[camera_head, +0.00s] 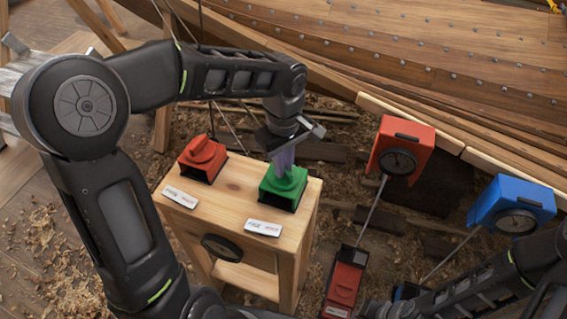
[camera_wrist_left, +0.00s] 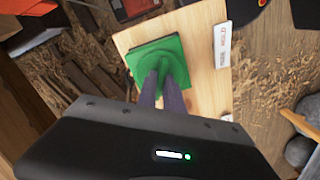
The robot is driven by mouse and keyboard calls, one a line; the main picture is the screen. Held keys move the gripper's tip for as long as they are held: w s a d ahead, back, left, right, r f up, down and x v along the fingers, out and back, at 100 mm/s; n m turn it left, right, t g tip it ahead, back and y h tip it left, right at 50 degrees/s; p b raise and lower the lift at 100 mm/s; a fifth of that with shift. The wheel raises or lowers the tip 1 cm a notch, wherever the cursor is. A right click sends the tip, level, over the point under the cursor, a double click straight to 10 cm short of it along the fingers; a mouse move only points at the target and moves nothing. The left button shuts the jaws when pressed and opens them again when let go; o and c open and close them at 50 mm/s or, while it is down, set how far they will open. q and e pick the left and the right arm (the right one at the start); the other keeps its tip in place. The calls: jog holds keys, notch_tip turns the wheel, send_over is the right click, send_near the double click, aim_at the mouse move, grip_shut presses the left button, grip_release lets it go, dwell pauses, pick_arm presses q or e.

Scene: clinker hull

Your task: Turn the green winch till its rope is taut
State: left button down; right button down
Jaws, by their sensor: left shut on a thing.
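The green winch (camera_head: 283,188) sits on the wooden stand's top, on its right side, behind a white label (camera_head: 263,228). My left gripper (camera_head: 284,160) points down onto it from above and is shut on its raised green handle. In the left wrist view the two fingers (camera_wrist_left: 163,80) clasp the green handle, over the square base of the green winch (camera_wrist_left: 145,58). The fingers hide part of the handle. I cannot make out which rope belongs to the green winch or whether it is taut.
A red winch (camera_head: 203,158) stands on the same wooden stand (camera_head: 232,190), left of the green one. A red gauge box (camera_head: 403,145) and a blue one (camera_head: 512,203) stand to the right, below the planked hull (camera_head: 420,45). Wood shavings cover the floor.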

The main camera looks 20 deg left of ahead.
pick_arm(q)
jog(key=shift+m, duration=0.4)
jog(key=m, duration=1.2)
dwell(0.3)
dwell(0.4)
jog(key=c, duration=1.5)
grip_release()
jog(key=shift+r, duration=0.15)
notch_tip(320, 180, up, 8)
jog(key=shift+f, duration=0.2)
